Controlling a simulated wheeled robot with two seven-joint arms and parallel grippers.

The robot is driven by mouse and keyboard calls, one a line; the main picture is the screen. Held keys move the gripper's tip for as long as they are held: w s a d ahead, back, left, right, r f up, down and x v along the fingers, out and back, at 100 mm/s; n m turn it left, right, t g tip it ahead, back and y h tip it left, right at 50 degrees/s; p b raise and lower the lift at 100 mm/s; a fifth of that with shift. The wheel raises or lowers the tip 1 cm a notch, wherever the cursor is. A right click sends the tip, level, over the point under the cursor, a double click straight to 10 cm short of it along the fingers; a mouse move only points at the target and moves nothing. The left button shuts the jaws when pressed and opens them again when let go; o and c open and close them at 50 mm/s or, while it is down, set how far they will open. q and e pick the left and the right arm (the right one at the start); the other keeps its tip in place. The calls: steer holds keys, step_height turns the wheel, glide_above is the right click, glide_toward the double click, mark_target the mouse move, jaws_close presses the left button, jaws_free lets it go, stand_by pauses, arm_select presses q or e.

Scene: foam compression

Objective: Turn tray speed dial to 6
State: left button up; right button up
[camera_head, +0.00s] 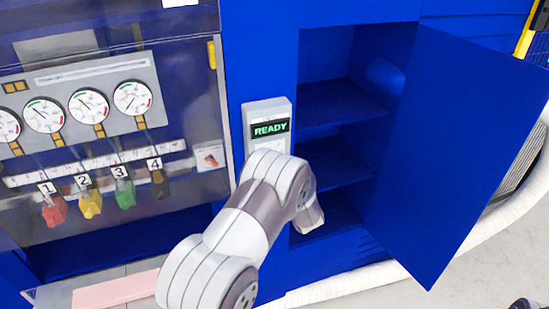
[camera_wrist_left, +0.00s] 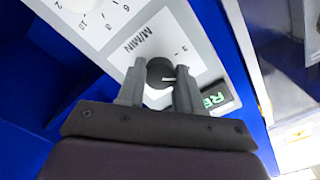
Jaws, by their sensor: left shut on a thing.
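In the left wrist view, a small round dark knob (camera_wrist_left: 160,72) with a white pointer line stands on a light grey panel (camera_wrist_left: 195,45). My left gripper (camera_wrist_left: 158,82) has one finger on each side of this knob and is shut on it. The pointer line points to the right in that view. In the head view my left arm hides the gripper and knob. My right gripper is not in view.
The panel's READY display (camera_head: 270,128) shows above my arm in the head view. An open blue cabinet door (camera_head: 450,150) stands to the right of empty shelves (camera_head: 340,105). Gauges (camera_head: 88,106) and numbered coloured handles (camera_head: 90,204) are at the left.

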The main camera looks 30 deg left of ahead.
arm_select(q)
steer(key=shift+m, duration=0.7)
steer(key=shift+p, duration=0.3)
steer(key=o, duration=1)
steer(key=shift+o, duration=0.2)
steer(key=shift+d, duration=0.1)
steer(key=b+v, duration=0.4)
steer(key=v, duration=0.8)
steer(key=shift+s+d, duration=0.2)
steer(key=shift+s, duration=0.1)
